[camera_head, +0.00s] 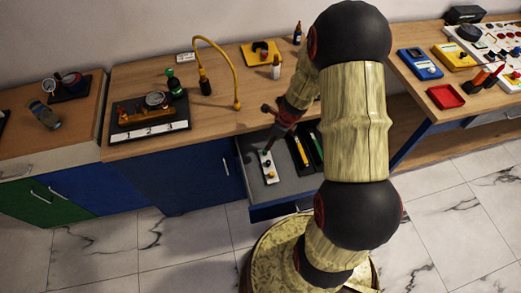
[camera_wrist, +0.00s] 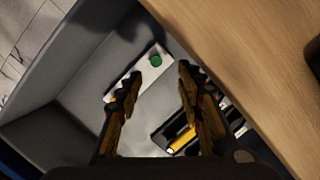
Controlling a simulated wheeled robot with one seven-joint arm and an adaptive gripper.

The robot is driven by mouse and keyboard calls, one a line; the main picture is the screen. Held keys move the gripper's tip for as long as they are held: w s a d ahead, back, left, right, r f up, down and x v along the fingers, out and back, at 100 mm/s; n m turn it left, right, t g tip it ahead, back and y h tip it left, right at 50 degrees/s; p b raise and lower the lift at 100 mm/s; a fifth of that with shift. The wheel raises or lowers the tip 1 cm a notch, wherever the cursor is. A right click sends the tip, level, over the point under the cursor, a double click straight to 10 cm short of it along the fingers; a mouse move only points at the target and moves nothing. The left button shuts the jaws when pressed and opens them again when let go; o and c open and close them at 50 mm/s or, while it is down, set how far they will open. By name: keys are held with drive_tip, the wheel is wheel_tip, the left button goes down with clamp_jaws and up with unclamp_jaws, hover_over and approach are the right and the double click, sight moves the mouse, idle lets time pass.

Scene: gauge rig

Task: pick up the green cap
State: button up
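In the wrist view a green cap (camera_wrist: 155,60) sits on a white strip (camera_wrist: 127,78) in an open grey drawer. The strip also shows in the head view (camera_head: 271,179), with small dark and yellow pieces on it; I cannot make out the green cap there. My gripper (camera_wrist: 160,72) is open and empty, pointing down into the drawer. In the wrist view the cap appears between and just beyond the fingertips, apart from both. The left finger hides part of the strip. My gripper also shows in the head view (camera_head: 270,146), just over the strip.
The drawer (camera_head: 285,184) has walls around the strip. Black trays with yellow and green items (camera_head: 301,151) lie to its right. The wooden worktop edge (camera_wrist: 225,70) is close to my gripper. A yellow hose (camera_head: 224,58) and a green bottle (camera_head: 173,84) stand on the worktop.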

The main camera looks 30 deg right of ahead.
sight(266, 151)
drive_tip(key=shift+m, duration=0.3)
drive_tip(key=b+x, duration=0.1)
drive_tip(key=x, duration=0.1)
drive_tip(key=b+x, duration=0.2)
drive_tip(key=x, duration=0.1)
drive_tip(key=b+x, duration=0.1)
drive_tip(key=x, duration=0.2)
drive_tip(key=shift+s+a, duration=0.1)
drive_tip(key=shift+a, duration=0.25)
drive_tip(key=shift+r, duration=0.15)
drive_tip(key=shift+c, duration=0.4)
drive_tip(key=c, duration=0.8)
